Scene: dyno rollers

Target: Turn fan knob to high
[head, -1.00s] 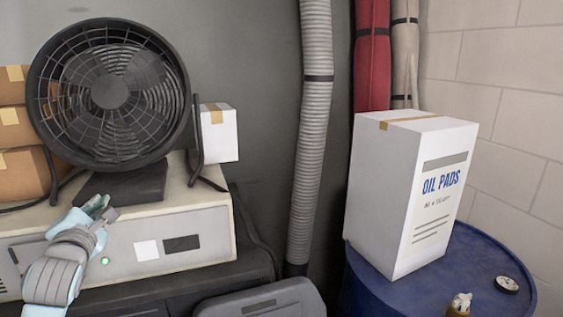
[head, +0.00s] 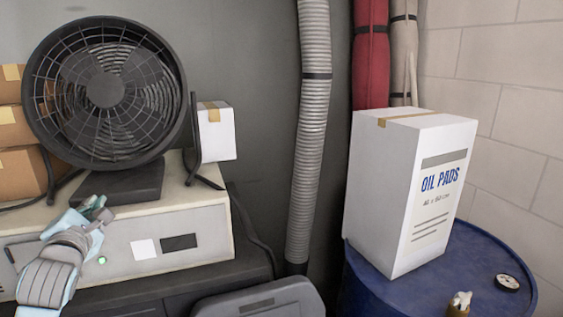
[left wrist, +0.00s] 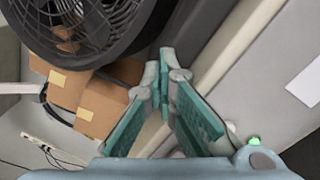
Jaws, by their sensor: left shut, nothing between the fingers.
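A large black round fan (head: 105,92) stands on a cream metal cabinet (head: 195,225) at the left of the head view. It also shows at the upper left of the left wrist view (left wrist: 85,25). My left gripper (head: 97,206) is in front of the cabinet's top front edge, just below the fan's black base (head: 125,185). In the left wrist view its teal-padded fingers (left wrist: 164,62) meet at the tips, empty. I cannot make out the fan knob; the gripper may cover it. My right gripper is not in view.
A green light (head: 102,260) is on the cabinet front beside the gripper. Brown cartons (head: 18,130) are stacked left of the fan. A small white box (head: 216,132) stands behind it. A white oil pads box (head: 405,190) stands on a blue drum (head: 375,285) at right.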

